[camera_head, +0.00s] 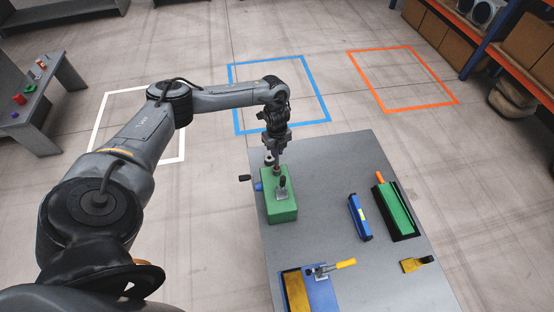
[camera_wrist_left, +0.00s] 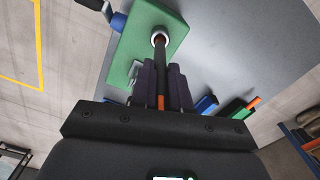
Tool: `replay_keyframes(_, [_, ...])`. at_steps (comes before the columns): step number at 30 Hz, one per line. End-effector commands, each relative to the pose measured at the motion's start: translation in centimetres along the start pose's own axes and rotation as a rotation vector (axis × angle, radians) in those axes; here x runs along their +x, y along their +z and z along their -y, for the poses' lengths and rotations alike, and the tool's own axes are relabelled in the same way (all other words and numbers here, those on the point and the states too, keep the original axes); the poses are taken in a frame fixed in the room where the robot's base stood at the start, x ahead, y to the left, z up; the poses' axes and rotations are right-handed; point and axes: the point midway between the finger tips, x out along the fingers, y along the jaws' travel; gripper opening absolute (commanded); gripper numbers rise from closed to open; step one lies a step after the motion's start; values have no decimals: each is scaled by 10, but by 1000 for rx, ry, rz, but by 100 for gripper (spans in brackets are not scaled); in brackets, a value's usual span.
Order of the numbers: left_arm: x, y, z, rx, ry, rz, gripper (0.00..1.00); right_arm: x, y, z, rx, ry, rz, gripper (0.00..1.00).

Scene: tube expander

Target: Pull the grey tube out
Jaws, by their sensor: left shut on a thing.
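The green block-shaped tube expander (camera_head: 281,209) stands near the far left corner of the grey table, with a lever on its side. In the left wrist view the expander (camera_wrist_left: 142,57) has a pale ring on top, and the dark grey tube (camera_wrist_left: 161,58) rises from this ring. My left gripper (camera_head: 277,157) is above the expander. Its fingers (camera_wrist_left: 162,80) are shut around the tube. The tube's lower end is hidden at the ring, so I cannot tell how deep it sits. My right gripper is not in view.
The grey table (camera_head: 323,178) also bears a blue tool (camera_head: 359,217), a green block in a black tray (camera_head: 406,230), a yellow-handled clamp on a blue base (camera_head: 318,290) and a yellow scraper-like piece (camera_head: 412,265). The table's middle is clear.

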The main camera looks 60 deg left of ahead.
Motion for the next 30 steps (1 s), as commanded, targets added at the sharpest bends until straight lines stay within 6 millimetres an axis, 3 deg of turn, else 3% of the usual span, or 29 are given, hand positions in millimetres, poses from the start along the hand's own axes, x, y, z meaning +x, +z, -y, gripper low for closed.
replay_keyframes(22, [-39, 0, 0, 0, 1, 0, 0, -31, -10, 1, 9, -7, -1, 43])
replay_keyframes(30, [-51, 0, 0, -1, -1, -1, 0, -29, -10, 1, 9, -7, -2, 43])
